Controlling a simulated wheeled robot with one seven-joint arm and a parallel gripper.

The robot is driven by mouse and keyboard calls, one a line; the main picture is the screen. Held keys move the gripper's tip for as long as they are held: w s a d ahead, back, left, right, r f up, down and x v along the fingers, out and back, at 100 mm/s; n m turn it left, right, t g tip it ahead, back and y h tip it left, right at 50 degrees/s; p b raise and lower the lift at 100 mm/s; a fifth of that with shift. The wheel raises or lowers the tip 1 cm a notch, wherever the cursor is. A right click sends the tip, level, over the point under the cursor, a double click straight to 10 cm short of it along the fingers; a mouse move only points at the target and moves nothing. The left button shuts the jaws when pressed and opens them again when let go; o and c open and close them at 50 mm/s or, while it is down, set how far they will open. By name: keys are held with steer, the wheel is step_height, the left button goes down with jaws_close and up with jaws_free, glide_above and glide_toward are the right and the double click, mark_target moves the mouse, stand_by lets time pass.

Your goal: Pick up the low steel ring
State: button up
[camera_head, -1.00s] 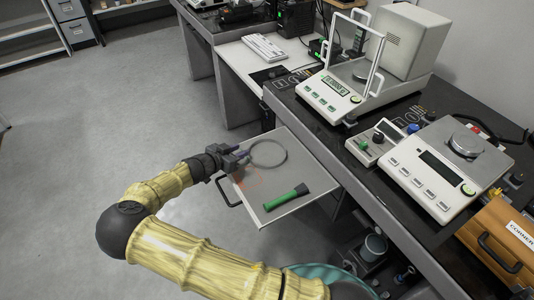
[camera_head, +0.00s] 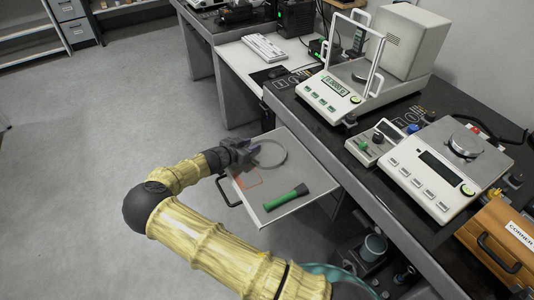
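The low steel ring (camera_head: 286,157) is a thin grey hoop over the far part of a pulled-out white shelf (camera_head: 302,187). My gripper (camera_head: 253,152) is at the ring's left side, and its fingers overlap the rim in the picture. I cannot tell whether the fingers are closed on the rim or only near it. I also cannot tell whether the ring lies on the shelf or is slightly above it. My gripper hides the ring's left edge.
A green-handled tool with a black end (camera_head: 286,197) lies on the shelf near a red outline (camera_head: 247,179). The shelf has a black handle (camera_head: 226,192) at its front. The dark bench (camera_head: 337,146) with balances (camera_head: 433,170) borders it on the right.

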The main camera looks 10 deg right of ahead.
stand_by(0.4)
jaws_close()
step_height(320, 180, up, 10)
steer(key=p, duration=0.3)
stand_by(0.4)
stand_by(0.5)
